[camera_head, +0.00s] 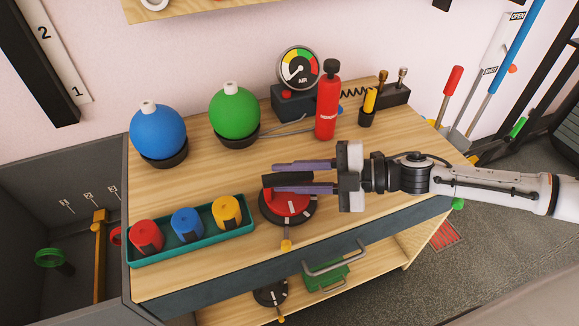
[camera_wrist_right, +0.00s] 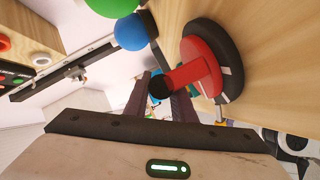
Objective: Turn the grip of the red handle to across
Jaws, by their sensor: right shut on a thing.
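The red handle (camera_head: 290,204) sits on a round black base near the table's front edge; it also shows in the right wrist view (camera_wrist_right: 205,70). Its red grip has a black end (camera_wrist_right: 160,88). My right gripper (camera_head: 276,177) comes in from the right above the handle, its two purple-grey fingers on either side of the grip. It is shut on the grip, and the fingers partly hide it in the head view. A white mark shows on the base's front, beside a small orange pointer (camera_head: 287,245). My left gripper is not in view.
A teal tray (camera_head: 190,252) with red, blue and yellow cylinders stands left of the handle. Blue (camera_head: 158,131) and green (camera_head: 234,112) balls, a gauge (camera_head: 299,68) and a red extinguisher (camera_head: 327,105) stand behind. A second dial (camera_head: 270,292) is on the lower shelf.

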